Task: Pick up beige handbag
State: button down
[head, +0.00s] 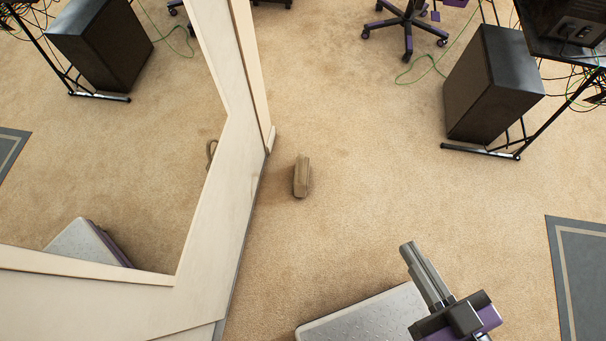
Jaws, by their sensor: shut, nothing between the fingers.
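The beige handbag (301,176) is a small upright shape on the beige carpet, just right of the white-framed mirror. A curved handle shows in the mirror, in what looks like the bag's reflection. My gripper (408,251) is at the lower right, above and beside my own light grey base. Its grey fingers point up and left and are together with nothing between them. It is well apart from the handbag, which lies further up and to the left. Nothing covers the handbag in this view.
The white mirror frame (232,190) stands close along the handbag's left side. A black computer tower (492,85) and desk legs are at the upper right. An office chair base (405,22) is at the top. Open carpet (380,190) lies between my gripper and the handbag.

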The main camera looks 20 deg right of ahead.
aim_at(302, 162)
jog(key=i+l, duration=0.5)
jog(key=l, duration=0.25)
jog(key=i+l, duration=0.25)
jog(key=i+l+u, duration=0.1)
jog(key=u, duration=0.35)
jog(key=l+u, duration=0.25)
jog(key=u, duration=0.2)
jog(key=l+u, duration=0.25)
jog(key=u, duration=0.2)
jog(key=i, duration=0.05)
